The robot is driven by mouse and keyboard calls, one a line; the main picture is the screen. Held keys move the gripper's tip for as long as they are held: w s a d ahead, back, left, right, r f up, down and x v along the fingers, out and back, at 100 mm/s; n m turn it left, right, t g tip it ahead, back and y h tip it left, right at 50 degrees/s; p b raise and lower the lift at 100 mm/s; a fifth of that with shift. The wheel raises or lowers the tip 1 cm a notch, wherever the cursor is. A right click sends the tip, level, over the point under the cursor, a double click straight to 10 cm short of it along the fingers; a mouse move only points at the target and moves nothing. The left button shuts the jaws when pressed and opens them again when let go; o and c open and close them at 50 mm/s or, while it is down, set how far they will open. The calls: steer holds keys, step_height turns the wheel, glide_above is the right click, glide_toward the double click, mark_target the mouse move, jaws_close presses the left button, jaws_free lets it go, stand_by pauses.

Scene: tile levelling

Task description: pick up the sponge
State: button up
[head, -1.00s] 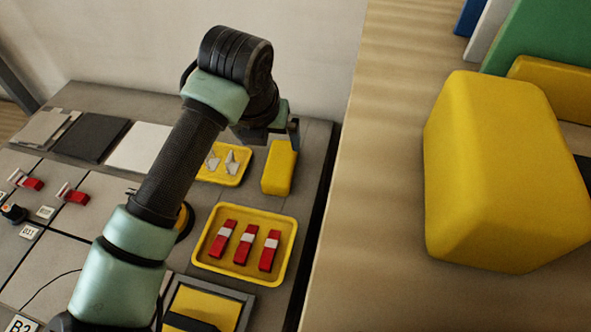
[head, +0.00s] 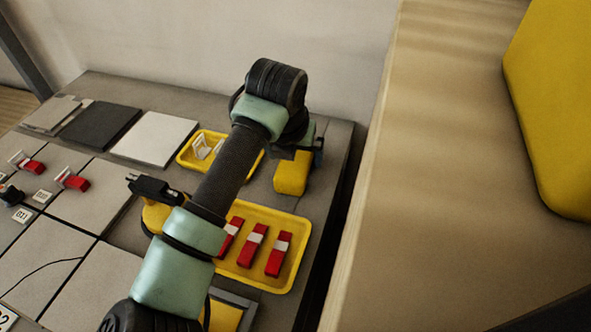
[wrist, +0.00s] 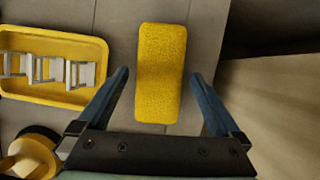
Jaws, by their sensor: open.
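The yellow sponge (head: 291,174) stands on the grey work surface near its right edge in the head view, partly hidden by my gripper. In the wrist view the sponge (wrist: 161,73) is a rounded yellow block seen from above, lying lengthwise between the lines of my two fingers. My gripper (wrist: 160,82) is open and empty, with one blue finger on each side of the sponge's near half. Gaps show between the sponge and both fingers. In the head view my gripper (head: 318,150) is over the sponge's far end; its fingertips are mostly hidden.
A yellow tray with white clips (wrist: 98,85) lies left of the sponge. Another yellow tray (head: 298,262) holds red wedges in front. A round yellow tool (head: 153,213) stands left of my arm. A raised wooden surface (head: 420,200) lies right of the work surface.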

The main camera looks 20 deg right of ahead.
steer(key=shift+b+x, duration=0.45)
steer(key=shift+x, duration=0.5)
steer(key=shift+c, duration=0.3)
steer(key=shift+f, duration=0.1)
steer(key=c, duration=1.2)
step_height(320, 180, up, 10)
steer(key=p, duration=0.6)
steer(key=shift+w, duration=0.1)
